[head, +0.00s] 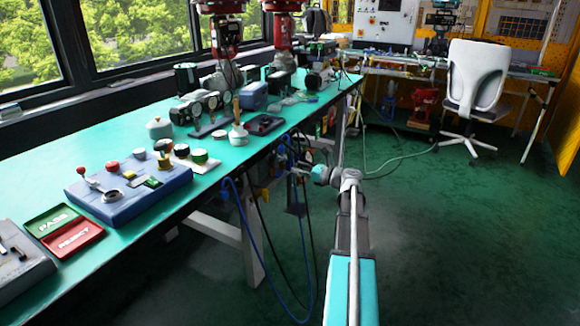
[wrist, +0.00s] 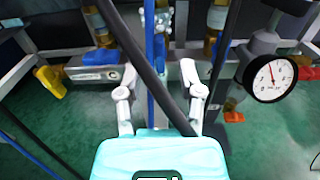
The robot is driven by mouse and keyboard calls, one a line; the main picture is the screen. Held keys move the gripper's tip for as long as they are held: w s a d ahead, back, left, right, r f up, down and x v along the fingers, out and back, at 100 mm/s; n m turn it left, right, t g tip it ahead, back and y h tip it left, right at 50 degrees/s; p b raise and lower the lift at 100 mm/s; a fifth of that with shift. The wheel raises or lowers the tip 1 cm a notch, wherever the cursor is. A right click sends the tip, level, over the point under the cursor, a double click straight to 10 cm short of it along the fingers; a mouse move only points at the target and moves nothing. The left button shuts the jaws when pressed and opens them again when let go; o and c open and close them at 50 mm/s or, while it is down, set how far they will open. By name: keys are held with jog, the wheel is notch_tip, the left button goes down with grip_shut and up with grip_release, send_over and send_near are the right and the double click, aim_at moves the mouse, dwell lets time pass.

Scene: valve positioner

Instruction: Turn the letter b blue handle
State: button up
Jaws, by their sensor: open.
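My gripper (wrist: 158,82) is open, its two pale fingers spread in the wrist view. A black hose and a thin blue hose cross the space in front of and between the fingers. Beyond the left finger is a blue part (wrist: 100,57) on a silver valve body; I cannot tell for sure whether it is the blue handle. No letter b is legible. In the head view my gripper (head: 303,172) is at the table's right side, by the piping below the edge, too small there to show its fingers.
A yellow handle (wrist: 50,82) sits left of the silver body. A round pressure gauge (wrist: 270,78) is close on the right. A blue hose (head: 250,245) loops down beside the green-topped table (head: 215,172). Open green floor (head: 440,240) lies to the right.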

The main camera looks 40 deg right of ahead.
aim_at(290, 165)
jog(key=shift+x, duration=1.8)
grip_shut()
